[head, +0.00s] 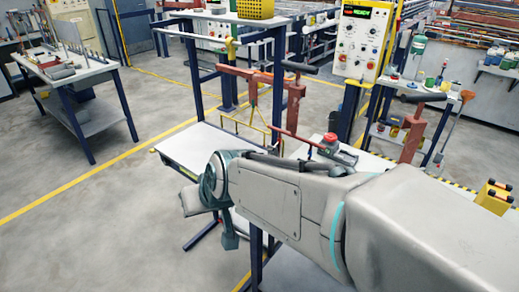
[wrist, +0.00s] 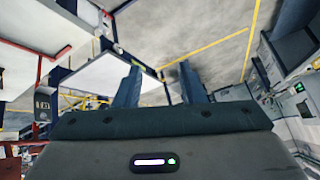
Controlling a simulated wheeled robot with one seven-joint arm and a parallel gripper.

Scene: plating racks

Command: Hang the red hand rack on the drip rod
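In the head view a red rack frame (head: 293,105) with a black grip stands beyond my arm. Its red crossbar runs left, and a yellow wire frame (head: 251,118) shows below it. A second similar red frame (head: 410,138) with a black grip stands further right; its long red bar reaches left. I cannot tell which one the task means. A pale bar (head: 258,36) with a yellow end on the blue stand may be the drip rod. My gripper (wrist: 158,68) is open, its two fingers apart with nothing between them. In the head view my arm hides part of it.
A white-topped table (head: 205,150) lies just beyond my gripper. Blue posts and a control panel (head: 362,38) stand behind. A side table (head: 85,68) with parts is at the far left. A yellow object (head: 492,196) sits at the right. Open floor lies left.

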